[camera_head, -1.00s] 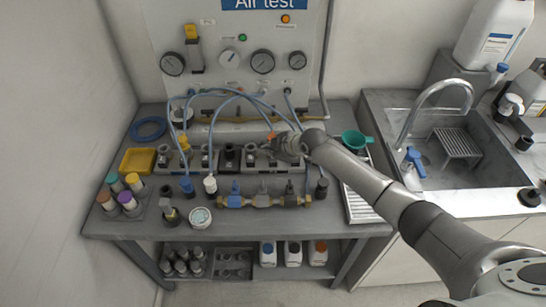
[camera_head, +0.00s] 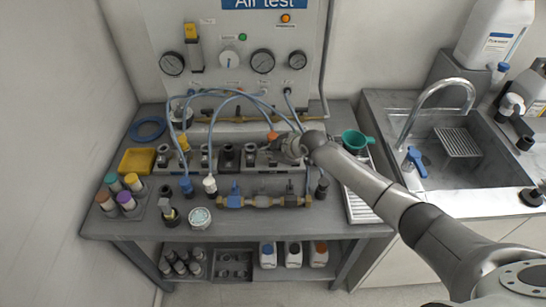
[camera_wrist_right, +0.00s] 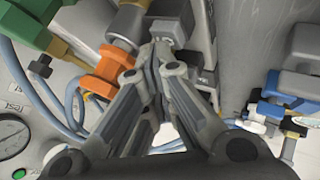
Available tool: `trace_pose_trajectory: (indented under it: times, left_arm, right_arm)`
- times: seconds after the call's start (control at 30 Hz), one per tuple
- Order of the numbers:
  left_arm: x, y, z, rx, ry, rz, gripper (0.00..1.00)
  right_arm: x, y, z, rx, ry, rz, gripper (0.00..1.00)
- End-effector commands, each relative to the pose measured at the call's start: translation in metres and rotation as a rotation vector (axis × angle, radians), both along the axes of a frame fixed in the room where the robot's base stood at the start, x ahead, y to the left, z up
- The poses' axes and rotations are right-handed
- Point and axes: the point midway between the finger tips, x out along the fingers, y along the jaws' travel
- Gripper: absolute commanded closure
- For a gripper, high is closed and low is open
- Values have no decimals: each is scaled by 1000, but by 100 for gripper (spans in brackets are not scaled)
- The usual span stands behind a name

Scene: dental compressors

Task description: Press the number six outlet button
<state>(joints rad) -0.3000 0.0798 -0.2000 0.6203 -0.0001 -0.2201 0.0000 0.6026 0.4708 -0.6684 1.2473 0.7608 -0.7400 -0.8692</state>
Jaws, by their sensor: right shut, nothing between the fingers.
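A row of grey outlet blocks (camera_head: 255,160) stands on the bench under the air test panel. My right gripper (camera_head: 283,146) is at the right end of this row, partly covering it. In the right wrist view the right gripper (camera_wrist_right: 165,65) has its fingertips together with nothing between them. The fingertips are close to grey metal fittings (camera_wrist_right: 165,30) and an orange part (camera_wrist_right: 108,72); I cannot tell whether they touch. No number six label is readable, and the number six button cannot be told apart. My left gripper is not in view.
The air test panel (camera_head: 220,30) with gauges rises behind the bench. Blue hoses (camera_head: 235,98) arch over the row. A green funnel (camera_head: 354,138) and the sink (camera_head: 450,150) are to the right.

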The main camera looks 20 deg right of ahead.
Motion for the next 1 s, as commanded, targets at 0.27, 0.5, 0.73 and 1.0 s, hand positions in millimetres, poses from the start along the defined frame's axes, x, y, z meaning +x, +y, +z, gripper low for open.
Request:
trace_pose_trajectory:
  times: [0.27, 0.5, 0.73, 1.0]
  left_arm:
    - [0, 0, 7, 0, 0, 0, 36]
    - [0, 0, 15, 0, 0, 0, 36]
    - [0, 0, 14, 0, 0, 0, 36]
    - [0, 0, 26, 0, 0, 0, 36]
  right_arm:
    - [-1, 0, 6, -1, 3, 0, 100]
    - [-1, 0, 17, -1, 3, 0, 100]
    - [0, 0, 17, -1, 1, 0, 100]
    - [0, 0, 31, -1, 0, -1, 100]
